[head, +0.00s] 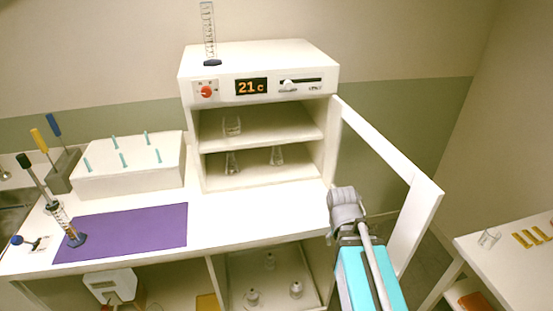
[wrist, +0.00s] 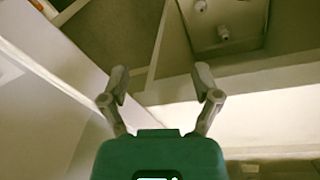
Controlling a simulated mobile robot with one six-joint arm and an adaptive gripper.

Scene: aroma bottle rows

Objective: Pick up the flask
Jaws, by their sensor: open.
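Two clear conical flasks stand upright on the lower shelf of the white cabinet (head: 190,125) in the head view, a left flask (head: 232,164) and a right flask (head: 277,156). Which one the task means cannot be told. My gripper (wrist: 160,82) is open in the wrist view, with nothing between its two fingers. In the head view my gripper lies to the right of the shelf flasks, near the bench's right end and the open door. Its fingertips are hard to make out there. The shelf flasks do not clearly show in the wrist view.
The cabinet's white door (head: 405,190) stands open on the right. A beaker (head: 232,126) is on the upper shelf. Small glass vessels (head: 296,289) stand in a compartment below the bench. A purple mat (head: 125,230) and a white rack (head: 130,172) are at left.

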